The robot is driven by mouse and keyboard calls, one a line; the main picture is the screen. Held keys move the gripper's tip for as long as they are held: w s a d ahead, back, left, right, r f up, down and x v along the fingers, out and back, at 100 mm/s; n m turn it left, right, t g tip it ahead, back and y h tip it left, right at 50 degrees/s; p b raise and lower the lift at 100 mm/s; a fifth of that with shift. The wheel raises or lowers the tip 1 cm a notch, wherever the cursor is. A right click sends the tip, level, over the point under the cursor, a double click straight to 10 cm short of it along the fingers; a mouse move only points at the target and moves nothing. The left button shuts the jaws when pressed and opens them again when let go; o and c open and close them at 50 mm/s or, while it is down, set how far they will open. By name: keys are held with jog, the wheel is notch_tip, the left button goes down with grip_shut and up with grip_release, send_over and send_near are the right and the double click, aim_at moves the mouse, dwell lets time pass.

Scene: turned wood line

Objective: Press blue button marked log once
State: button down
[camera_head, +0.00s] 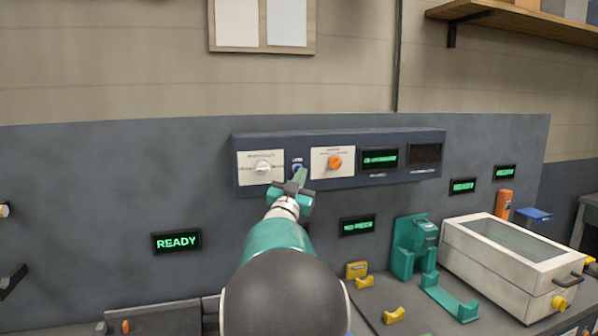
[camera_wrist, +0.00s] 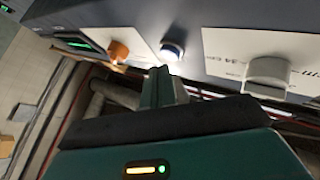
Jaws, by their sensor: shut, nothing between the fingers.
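The blue button (camera_wrist: 171,53) has a pale ring and sits on the dark control panel between an orange knob (camera_wrist: 118,51) and a white knob (camera_wrist: 268,74). In the head view the button (camera_head: 297,164) is partly hidden behind my fingertips, under a small label too small to read. My gripper (camera_head: 301,174) is shut and empty, its teal fingers pointing at the panel. In the wrist view its fingertips (camera_wrist: 161,73) are just below the button. I cannot tell whether they touch it.
The panel (camera_head: 222,146) also carries a green-lit display (camera_head: 380,158) and a dark grille (camera_head: 426,153). A READY screen (camera_head: 177,241) is lower left. A teal stand (camera_head: 411,247) and a white lidded box (camera_head: 512,265) are on the bench at right.

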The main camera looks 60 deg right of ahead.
jog(key=shift+s+a, duration=0.15)
jog(key=shift+s, duration=0.05)
jog(key=shift+s+a, duration=1.65)
jog(key=shift+a, duration=0.05)
